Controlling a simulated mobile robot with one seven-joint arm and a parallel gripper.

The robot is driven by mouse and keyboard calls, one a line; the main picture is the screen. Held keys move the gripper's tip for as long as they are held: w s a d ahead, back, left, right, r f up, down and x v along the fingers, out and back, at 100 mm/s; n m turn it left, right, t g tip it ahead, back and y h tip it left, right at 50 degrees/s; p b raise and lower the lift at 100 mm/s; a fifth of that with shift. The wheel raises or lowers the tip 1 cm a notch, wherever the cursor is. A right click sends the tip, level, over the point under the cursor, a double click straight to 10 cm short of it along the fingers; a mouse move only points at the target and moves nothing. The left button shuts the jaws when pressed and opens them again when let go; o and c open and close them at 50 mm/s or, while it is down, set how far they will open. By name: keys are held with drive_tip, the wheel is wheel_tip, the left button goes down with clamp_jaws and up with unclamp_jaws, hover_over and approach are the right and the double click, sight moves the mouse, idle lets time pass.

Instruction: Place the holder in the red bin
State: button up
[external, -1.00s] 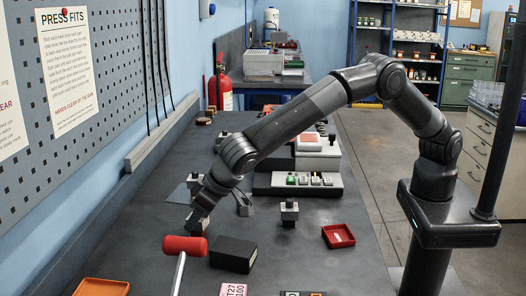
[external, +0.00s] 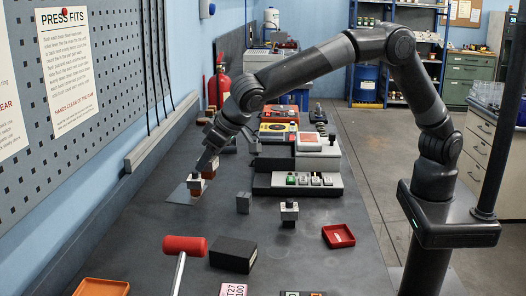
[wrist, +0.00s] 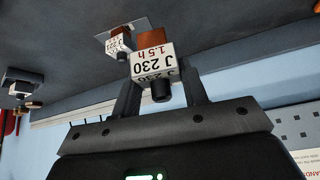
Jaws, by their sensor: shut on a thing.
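My gripper (external: 207,166) is shut on a holder, a pale block with a copper-coloured piece, labelled "J 230 1.5 h" in the wrist view (wrist: 152,68). It is at the left of the bench, close to a thin grey plate (external: 178,194). Another holder with a copper-coloured piece (external: 194,183) stands on that plate, just in front of the held one; it also shows in the wrist view (wrist: 119,43). My fingers partly hide the held holder in the external view.
A holder (external: 289,212) and a grey block (external: 243,203) stand mid-bench. A black box (external: 233,255) and red-headed mallet (external: 185,246) are in front. A button panel (external: 298,183) lies behind. An orange tray (external: 101,288) is front left. Bench around the red bin is clear.

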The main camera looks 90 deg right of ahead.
drive_tip(key=shift+s+d+r, duration=0.2)
drive_tip(key=shift+d+r, duration=0.1)
drive_tip(key=shift+d, duration=0.05)
drive_tip(key=s+n+y, duration=0.1)
drive_tip(key=s+n, duration=0.1)
drive_tip(key=s, duration=2.9)
approach(326, 234)
drive_tip(key=shift+w+d, duration=0.2)
drive_tip(key=shift+w, duration=0.3)
drive_tip(key=shift+w+d, duration=0.25)
drive_tip(key=shift+w, duration=0.3)
drive_tip(key=shift+a+f, duration=0.1)
drive_tip(key=shift+f, duration=1.95)
drive_tip(key=shift+f, duration=0.15)
drive_tip(key=o, duration=1.3)
